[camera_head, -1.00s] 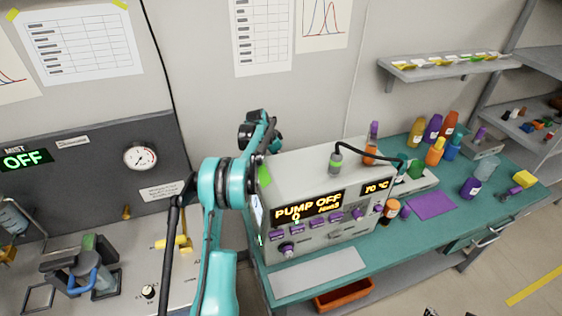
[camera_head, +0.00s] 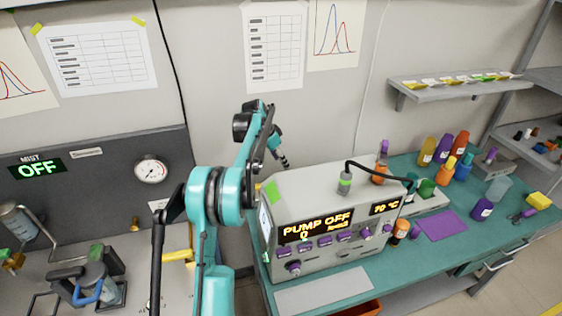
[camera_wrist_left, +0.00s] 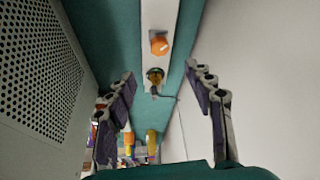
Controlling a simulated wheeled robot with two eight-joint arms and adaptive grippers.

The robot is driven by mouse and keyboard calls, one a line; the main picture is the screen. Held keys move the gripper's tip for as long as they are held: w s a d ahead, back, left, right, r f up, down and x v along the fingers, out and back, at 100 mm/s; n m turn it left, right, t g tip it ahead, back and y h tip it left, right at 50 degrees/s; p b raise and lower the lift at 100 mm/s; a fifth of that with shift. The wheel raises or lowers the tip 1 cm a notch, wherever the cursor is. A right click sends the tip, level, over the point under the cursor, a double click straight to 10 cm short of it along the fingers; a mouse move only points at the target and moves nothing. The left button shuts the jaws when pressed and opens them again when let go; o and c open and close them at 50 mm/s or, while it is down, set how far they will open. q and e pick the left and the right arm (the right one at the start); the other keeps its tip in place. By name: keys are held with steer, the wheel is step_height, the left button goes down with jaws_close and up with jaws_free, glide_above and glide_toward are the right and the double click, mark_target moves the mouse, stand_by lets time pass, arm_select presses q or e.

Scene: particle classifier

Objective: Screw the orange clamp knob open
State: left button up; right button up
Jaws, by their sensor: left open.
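The orange clamp knob (camera_wrist_left: 159,44) shows in the left wrist view, at the top centre on a pale strip between teal surfaces. It does not show in the head view. My left gripper (camera_wrist_left: 160,76) is open and empty, with its two dark jointed fingers apart and the knob above the gap between them in the picture, beyond the fingertips. In the head view my left gripper (camera_head: 283,158) is small and partly hidden behind the grey pump box (camera_head: 330,186), close to the wall. My right gripper is not in view.
A perforated panel (camera_wrist_left: 40,60) stands close on the left in the wrist view, and a pale wall (camera_wrist_left: 265,70) on the right. A small dark-topped fitting (camera_wrist_left: 155,75) lies below the knob. Several bottles crowd the teal bench (camera_head: 390,262) to the right.

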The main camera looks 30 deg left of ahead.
arm_select(q)
steer(key=w+f+m+p, duration=0.1)
steer(key=f, duration=0.2)
steer(key=w+d+f+m+p, duration=0.1)
steer(key=f, duration=0.3)
steer(key=w+f+m+h, duration=0.1)
steer(key=w+f, duration=0.1)
steer(key=f, duration=0.2)
steer(key=shift+d+m+g+p, duration=0.3)
steer(key=shift+d+g+p, duration=0.05)
steer(key=shift+g+p, duration=0.05)
steer(key=shift+r, duration=0.1)
steer(key=c, duration=1.2)
steer(key=shift+o, duration=0.2)
